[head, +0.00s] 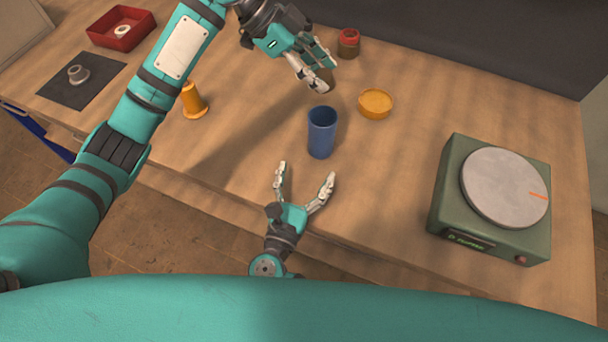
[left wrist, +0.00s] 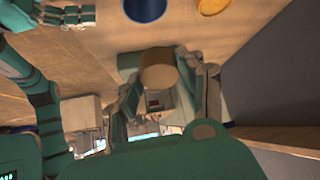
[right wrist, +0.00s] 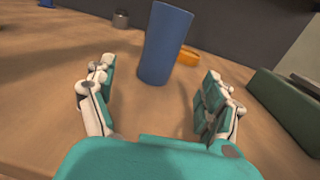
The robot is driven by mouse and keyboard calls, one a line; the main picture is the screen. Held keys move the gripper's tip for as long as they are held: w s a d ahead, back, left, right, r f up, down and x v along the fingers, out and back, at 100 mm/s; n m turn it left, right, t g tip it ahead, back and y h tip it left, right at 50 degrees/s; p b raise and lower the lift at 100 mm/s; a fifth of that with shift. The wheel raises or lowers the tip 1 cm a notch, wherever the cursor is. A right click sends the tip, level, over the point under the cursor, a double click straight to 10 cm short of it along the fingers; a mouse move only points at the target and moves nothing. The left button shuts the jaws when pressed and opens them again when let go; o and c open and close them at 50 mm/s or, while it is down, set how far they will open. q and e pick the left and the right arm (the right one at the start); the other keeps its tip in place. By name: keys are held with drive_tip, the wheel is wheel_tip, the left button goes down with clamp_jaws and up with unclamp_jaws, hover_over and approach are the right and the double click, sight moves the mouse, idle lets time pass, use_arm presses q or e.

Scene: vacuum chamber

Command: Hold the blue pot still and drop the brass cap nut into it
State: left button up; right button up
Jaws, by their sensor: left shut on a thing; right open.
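The blue pot (head: 321,133) stands upright on the bench; it also shows in the right wrist view (right wrist: 165,45) and, partly cut off, at the top of the left wrist view (left wrist: 145,8). My left gripper (head: 320,82) is above the bench, behind the pot in the head view. It is shut on a dull brown round piece, apparently the brass cap nut (left wrist: 160,72), which its fingers partly hide in the head view. My right gripper (head: 306,188) is open at the front edge, its fingers pointing toward the pot. The pot is beyond its fingertips, apart from them.
A yellow round dish (head: 375,103) is right of the pot, and a red-topped jar (head: 348,42) stands behind. A green turntable device (head: 490,200) fills the right. An orange flanged piece (head: 194,102), dark mat (head: 82,80) and red tray (head: 121,30) are left.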

sight(318, 145)
drive_tip(key=x, duration=1.2)
drive_tip(key=shift+s, duration=0.1)
drive_tip(key=shift+c, duration=0.4)
drive_tip(key=c, duration=1.2)
use_arm(q)
drive_tip(key=f+y, duration=0.1)
drive_tip(key=d+f+y, duration=0.1)
drive_tip(key=f+y, duration=0.1)
drive_tip(key=shift+d, duration=0.15)
drive_tip(key=shift+f+y, duration=0.2)
drive_tip(key=shift+y, duration=0.2)
drive_tip(key=shift+f, duration=1.6)
